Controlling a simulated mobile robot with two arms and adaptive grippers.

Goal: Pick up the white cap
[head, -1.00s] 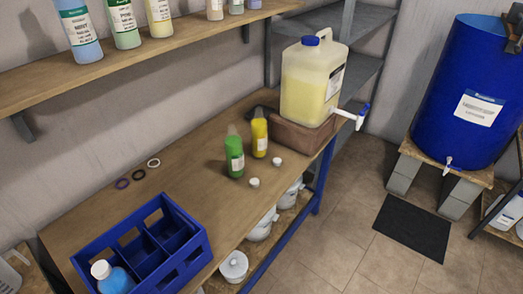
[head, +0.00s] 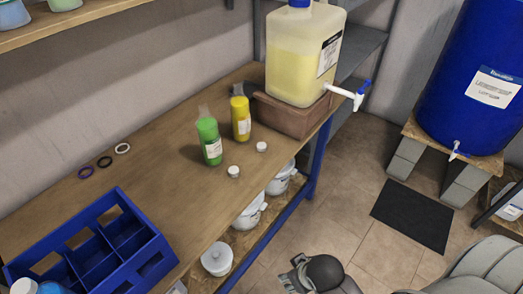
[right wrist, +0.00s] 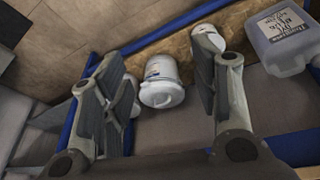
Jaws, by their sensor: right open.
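Two small white caps lie on the wooden bench in the head view: one white cap (head: 233,171) in front of the green bottle (head: 209,143), the other white cap (head: 261,146) nearer the yellow bottle (head: 240,118). My right gripper (head: 316,274) is at the bottom of the head view, off the bench's front side and well apart from the caps. In the right wrist view its fingers (right wrist: 168,75) are spread wide with nothing between them held. No cap is recognisable in the wrist view. My left gripper is not in view.
A blue divided crate (head: 122,202) stands at the bench's left. Three rings (head: 105,162) lie behind it. A yellow-liquid canister (head: 300,60) with a tap sits on a brown block (head: 290,116). White tubs (head: 217,258) stand on the shelf below. The bench around the caps is clear.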

